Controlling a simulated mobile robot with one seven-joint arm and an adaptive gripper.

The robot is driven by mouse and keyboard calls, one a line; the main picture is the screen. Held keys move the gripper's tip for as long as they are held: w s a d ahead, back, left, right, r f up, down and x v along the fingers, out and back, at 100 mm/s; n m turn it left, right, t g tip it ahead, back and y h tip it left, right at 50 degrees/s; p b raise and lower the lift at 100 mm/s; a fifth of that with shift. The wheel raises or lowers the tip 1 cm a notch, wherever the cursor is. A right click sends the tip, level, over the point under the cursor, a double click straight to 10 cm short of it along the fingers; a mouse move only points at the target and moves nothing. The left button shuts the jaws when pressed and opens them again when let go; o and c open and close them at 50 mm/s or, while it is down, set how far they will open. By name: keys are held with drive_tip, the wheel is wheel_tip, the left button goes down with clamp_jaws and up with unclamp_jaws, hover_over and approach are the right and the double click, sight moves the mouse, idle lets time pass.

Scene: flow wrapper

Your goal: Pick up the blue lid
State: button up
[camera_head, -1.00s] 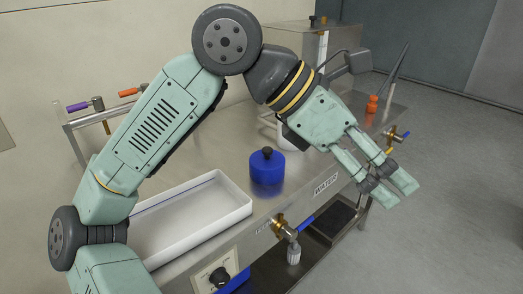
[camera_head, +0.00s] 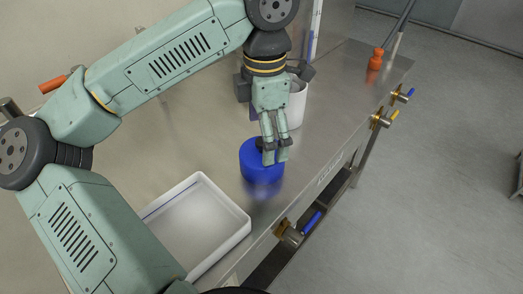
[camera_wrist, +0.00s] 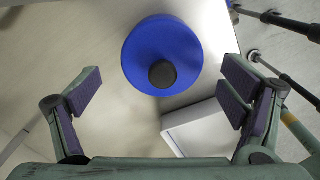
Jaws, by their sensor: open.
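The blue lid (camera_head: 262,168) is a round blue piece on the steel table, right of the white tray. In the wrist view the blue lid (camera_wrist: 150,45) shows from above with a black round knob (camera_wrist: 162,74) at its near side. Nothing is held between the fingers. I cannot tell the exact height of the fingertips above the lid.
A white tray (camera_head: 240,232) lies left of the lid; its corner also shows in the wrist view (camera_wrist: 190,118). A white container (camera_head: 298,103) stands behind the lid. Valves with coloured handles stick out along the front edge.

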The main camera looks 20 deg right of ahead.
drive_tip(key=shift+s+d+f+p, duration=0.1)
drive_tip(key=shift+f+p, duration=0.25)
drive_tip(key=shift+f, duration=1.15)
drive_tip(key=shift+s+d+f+p, duration=0.1)
drive_tip(key=shift+f+p, duration=0.2)
drive_tip(key=shift+f, duration=1.2)
drive_tip(key=shift+c, duration=0.5)
drive_tip(key=c, duration=1)
